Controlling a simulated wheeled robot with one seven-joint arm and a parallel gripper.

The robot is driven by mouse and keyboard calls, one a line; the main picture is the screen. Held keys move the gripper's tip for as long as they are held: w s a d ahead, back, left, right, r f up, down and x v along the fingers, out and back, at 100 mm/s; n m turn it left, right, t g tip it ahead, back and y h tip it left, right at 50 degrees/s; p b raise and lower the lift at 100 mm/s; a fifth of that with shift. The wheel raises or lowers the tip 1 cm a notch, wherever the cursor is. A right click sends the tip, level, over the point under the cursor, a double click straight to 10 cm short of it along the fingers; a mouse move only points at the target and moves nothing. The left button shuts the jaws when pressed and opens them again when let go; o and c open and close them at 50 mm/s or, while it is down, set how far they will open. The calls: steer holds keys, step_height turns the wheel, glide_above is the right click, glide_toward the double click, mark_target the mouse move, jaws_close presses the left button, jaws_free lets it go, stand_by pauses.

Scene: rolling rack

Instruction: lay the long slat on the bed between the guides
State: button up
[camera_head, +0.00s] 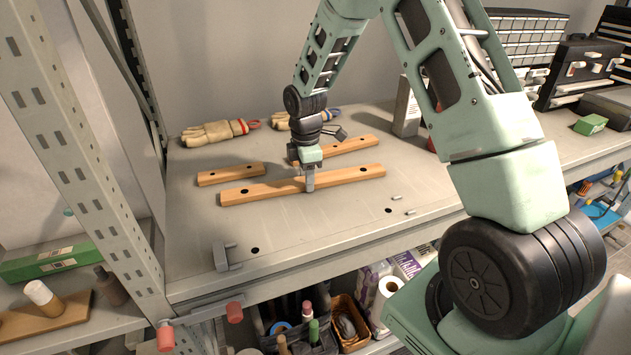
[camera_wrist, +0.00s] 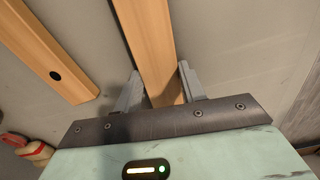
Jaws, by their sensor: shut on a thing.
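The long slat (camera_head: 345,179) is a light wooden bar with a dark hole near each end. It lies across the middle of the grey worktop. My gripper (camera_head: 309,182) points down over its middle and is shut on it. In the wrist view the long slat (camera_wrist: 150,40) runs between the two grey fingers of my gripper (camera_wrist: 159,70). I cannot tell whether the slat rests on the worktop or is slightly raised. I cannot tell which fittings are the guides; a grey bracket (camera_head: 222,257) stands at the front left edge, and small pegs (camera_head: 397,198) lie to the right.
A short slat (camera_head: 230,174) lies behind on the left, and another slat (camera_head: 350,146) lies behind my gripper. Work gloves (camera_head: 210,133) lie at the back. A rack post (camera_head: 85,165) stands at left. The worktop in front of the long slat is mostly clear.

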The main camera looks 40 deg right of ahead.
steer(key=shift+r+p, duration=2.55)
steer(key=shift+r, duration=0.55)
